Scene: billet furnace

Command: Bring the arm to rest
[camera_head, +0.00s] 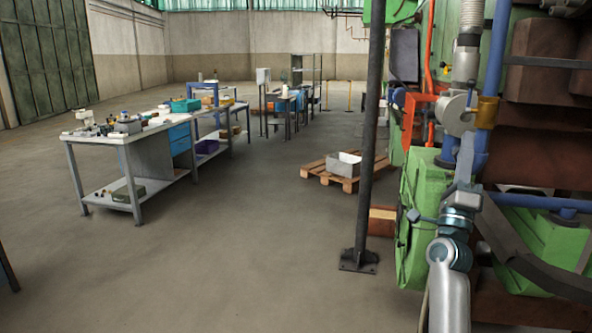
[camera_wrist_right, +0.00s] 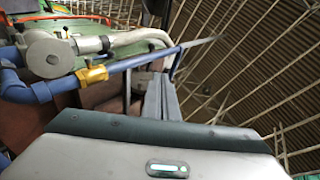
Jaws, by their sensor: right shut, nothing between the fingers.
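My right arm (camera_head: 449,283) rises from the bottom right of the head view, close to the green and rusty furnace machinery. My right gripper (camera_head: 466,150) points upward in front of the blue pipes. In the right wrist view the two grey fingers of the right gripper (camera_wrist_right: 160,80) are together with nothing between them. I cannot tell from these views whether it touches the pipes behind it. My left gripper and left arm are not in view.
The furnace machinery (camera_head: 427,205) and blue pipe (camera_head: 497,75) crowd the right side. A dark post (camera_head: 369,130) stands left of them. A wooden pallet (camera_head: 343,181) bears a grey box (camera_head: 344,163). Workbenches (camera_head: 125,138) stand left. The middle floor is clear.

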